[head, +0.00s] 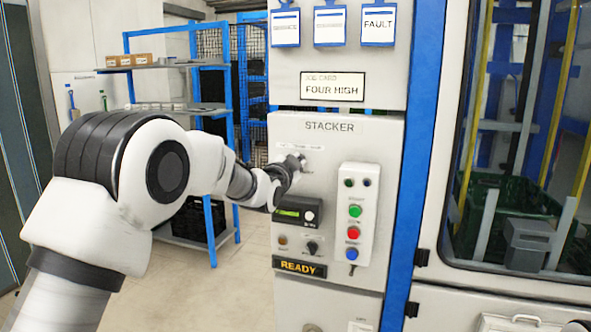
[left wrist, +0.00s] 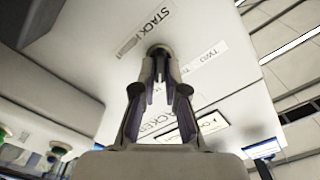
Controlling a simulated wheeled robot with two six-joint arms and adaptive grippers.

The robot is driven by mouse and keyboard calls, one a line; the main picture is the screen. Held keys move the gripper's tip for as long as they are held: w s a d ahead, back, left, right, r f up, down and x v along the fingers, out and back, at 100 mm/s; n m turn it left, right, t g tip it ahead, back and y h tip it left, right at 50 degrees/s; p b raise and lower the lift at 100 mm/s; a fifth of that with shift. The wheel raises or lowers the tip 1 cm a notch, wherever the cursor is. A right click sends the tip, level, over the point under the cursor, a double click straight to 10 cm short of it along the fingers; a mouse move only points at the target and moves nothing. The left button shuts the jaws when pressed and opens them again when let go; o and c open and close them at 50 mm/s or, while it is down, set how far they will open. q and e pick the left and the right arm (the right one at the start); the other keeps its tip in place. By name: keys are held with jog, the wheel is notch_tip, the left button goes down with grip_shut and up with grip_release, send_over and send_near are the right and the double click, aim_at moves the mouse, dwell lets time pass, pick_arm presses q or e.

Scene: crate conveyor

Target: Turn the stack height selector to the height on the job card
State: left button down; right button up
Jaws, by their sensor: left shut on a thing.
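The stack height selector is on the upper left of the white stacker panel (head: 335,137); its label strip (head: 302,148) is too small to read in the head view. My left gripper (head: 296,164) is at the selector, which it mostly hides there. In the left wrist view my left gripper (left wrist: 160,78) is shut on the selector knob (left wrist: 159,50). A label reading "TWO" (left wrist: 205,56) shows beside the knob; the pointer direction cannot be told. The job card (head: 332,87) reads "FOUR HIGH". My right gripper is not in view.
Below the selector are a small display (head: 297,211), a black knob (head: 312,247) and a "READY" sign (head: 299,267). A white button box (head: 355,217) with green, red and blue buttons stands out to the right. A blue shelf rack (head: 213,217) stands behind my left arm.

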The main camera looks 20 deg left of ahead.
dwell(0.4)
pick_arm(q)
jog(key=c, duration=1.2)
grip_release()
jog(key=shift+w+f, duration=0.1)
jog(key=s, duration=1.2)
jog(key=shift+a, duration=0.2)
